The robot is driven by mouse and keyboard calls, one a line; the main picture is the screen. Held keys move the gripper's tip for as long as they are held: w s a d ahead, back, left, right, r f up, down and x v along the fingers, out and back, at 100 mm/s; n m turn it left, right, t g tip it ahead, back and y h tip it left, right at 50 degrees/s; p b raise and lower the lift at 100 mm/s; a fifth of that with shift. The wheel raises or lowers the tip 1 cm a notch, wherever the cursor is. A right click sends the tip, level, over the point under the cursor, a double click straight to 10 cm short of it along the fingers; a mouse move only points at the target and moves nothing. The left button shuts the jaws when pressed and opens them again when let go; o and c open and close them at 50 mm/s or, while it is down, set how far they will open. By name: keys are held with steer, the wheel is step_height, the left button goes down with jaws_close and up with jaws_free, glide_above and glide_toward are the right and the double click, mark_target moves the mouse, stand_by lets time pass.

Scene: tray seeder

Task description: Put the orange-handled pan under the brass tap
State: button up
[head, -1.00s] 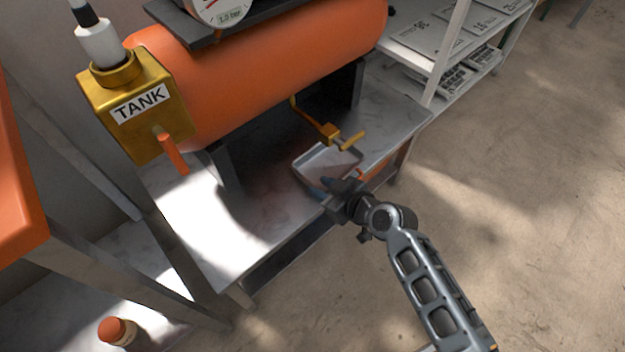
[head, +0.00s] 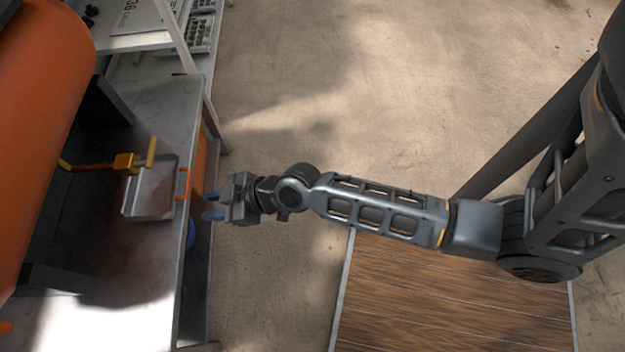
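The shallow grey pan (head: 150,190) lies on the metal bench at the left of the head view. Its orange handle (head: 183,185) is on its right side, by the bench's edge. The brass tap (head: 125,163) comes out below the orange tank and overlaps the pan's upper left corner in this view. Its height above the pan cannot be told. My gripper (head: 209,205) is just right of the handle, past the bench's edge. Its blue fingertips are apart with nothing between them, and it looks clear of the handle.
The orange tank (head: 35,120) fills the left edge. The metal bench (head: 160,110) has bare top around the pan. Something blue (head: 192,233) shows at the bench's edge below my gripper. A white shelf (head: 180,35) stands at the upper left.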

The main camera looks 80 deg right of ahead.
steer(key=s+r+m+h, duration=0.1)
steer(key=s+r, duration=0.1)
steer(key=s, duration=0.6)
steer(key=s+a+r+m+t+h, duration=0.1)
steer(key=s+r+m+t, duration=0.1)
steer(key=s+r, duration=1.6)
step_height(320, 180, up, 2)
steer(key=shift+r+m+t, duration=0.1)
steer(key=shift+m+t, duration=0.2)
steer(key=shift+t, duration=0.2)
steer(key=shift+a, duration=0.1)
steer(key=shift+c, duration=0.4)
